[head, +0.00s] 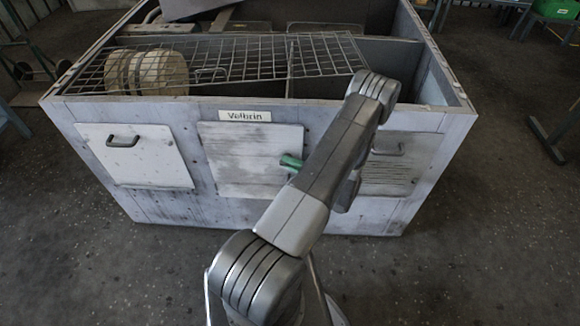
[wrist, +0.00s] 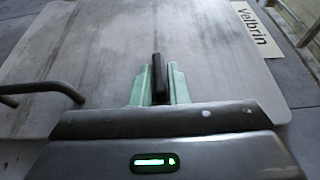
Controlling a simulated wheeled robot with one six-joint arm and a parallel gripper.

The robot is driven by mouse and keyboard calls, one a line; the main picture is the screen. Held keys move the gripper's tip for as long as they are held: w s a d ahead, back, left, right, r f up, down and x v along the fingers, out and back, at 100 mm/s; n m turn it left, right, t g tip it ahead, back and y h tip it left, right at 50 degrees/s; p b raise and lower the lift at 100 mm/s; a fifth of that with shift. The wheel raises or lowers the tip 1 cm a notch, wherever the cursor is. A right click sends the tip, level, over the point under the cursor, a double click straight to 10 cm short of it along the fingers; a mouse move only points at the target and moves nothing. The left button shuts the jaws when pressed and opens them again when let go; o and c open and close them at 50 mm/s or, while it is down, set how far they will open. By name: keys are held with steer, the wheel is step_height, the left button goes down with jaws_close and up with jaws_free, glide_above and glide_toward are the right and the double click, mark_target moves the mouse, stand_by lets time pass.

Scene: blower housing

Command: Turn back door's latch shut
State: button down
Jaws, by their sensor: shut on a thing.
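The middle door (head: 250,158), a pale panel under the Velbrin label, lies flat against the housing front in the head view. It fills much of the wrist view (wrist: 100,50). The dark latch (wrist: 158,75) is a short bar standing between the green fingers of my gripper (wrist: 157,88). My gripper is shut on the latch, with a finger on each side. In the head view only a green part of my gripper (head: 291,162) shows, near the door's right edge. My arm hides the latch and the door's lower right there.
A dark handle (wrist: 40,90) sticks out left of my gripper in the wrist view. Another door with a handle (head: 133,155) is at left; a vented panel (head: 390,175) is at right, partly behind my arm. A wire grid (head: 240,58) lies across the housing top.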

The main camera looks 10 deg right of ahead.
stand_by(0.4)
steer(key=c, duration=1.5)
jaws_free()
steer(key=shift+d, duration=0.1)
steer(key=b+v, duration=0.1)
steer(key=v, duration=1.2)
steer(key=shift+s+d+f, duration=0.1)
steer(key=shift+s+d, duration=0.1)
steer(key=shift+s, duration=0.1)
steer(key=p+x, duration=0.1)
steer(key=x, duration=1.3)
steer(key=shift+d, duration=0.1)
